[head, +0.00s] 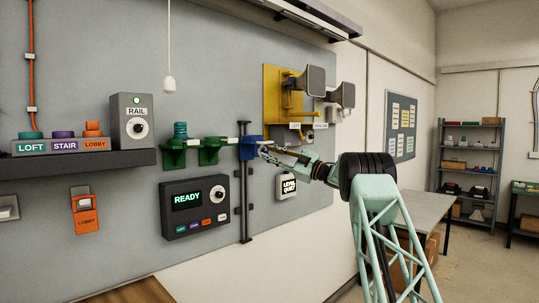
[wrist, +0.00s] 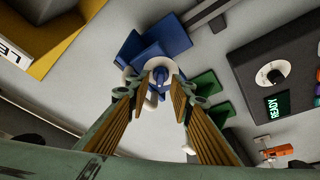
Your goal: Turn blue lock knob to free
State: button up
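The blue lock knob (wrist: 160,76) sits on a pale round base beside blue bracket parts (wrist: 160,38) in the wrist view. In the head view the blue block (head: 250,145) is on the wall panel by a black vertical rail, and the knob is too small to tell there. My gripper (wrist: 160,86) has its two ribbed fingers apart, with the tips on either side of the knob. A narrow gap seems to show at each side; contact is not clear. In the head view my gripper (head: 266,151) reaches the blue block from the right.
Green brackets (head: 208,152) stand left of the blue block. A dark READY box (head: 195,206) is below left. A yellow bracket with horns (head: 271,82) is above right. A LEVEL QUIET box (head: 288,187) hangs below my gripper. The black rail (head: 244,205) runs down the panel.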

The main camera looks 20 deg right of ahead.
jog(key=shift+s+d+f, duration=0.1)
jog(key=shift+s+d, duration=0.05)
jog(key=v, duration=1.1)
jog(key=shift+s+d, duration=0.15)
jog(key=shift+s, duration=0.1)
dwell(0.7)
jog(key=a+r+m+t+h, duration=0.1)
jog(key=a+r+m+h, duration=0.3)
jog(key=r, duration=0.3)
jog(key=a+r+m+t+h, duration=0.2)
jog(key=a+r+m+h, duration=0.1)
jog(key=r+h, duration=0.3)
jog(key=s+a+r+m+g+h, duration=0.35)
jog(key=s+a+m, duration=0.3)
jog(key=s, duration=0.45)
jog(key=s+a+f+m+g, duration=0.1)
jog(key=s+a+f+g, duration=0.3)
jog(key=s, duration=1.8)
jog(key=s+a+f+m+g, duration=0.1)
jog(key=s+a+f+g, duration=0.3)
jog(key=s+a+f, duration=1)
jog(key=s+a+f+m+g+y, duration=0.1)
jog(key=s+a+f+g, duration=0.3)
jog(key=s, duration=2.8)
jog(key=a+f, duration=0.5)
jog(key=f, duration=0.6)
jog(key=shift+a, duration=0.4)
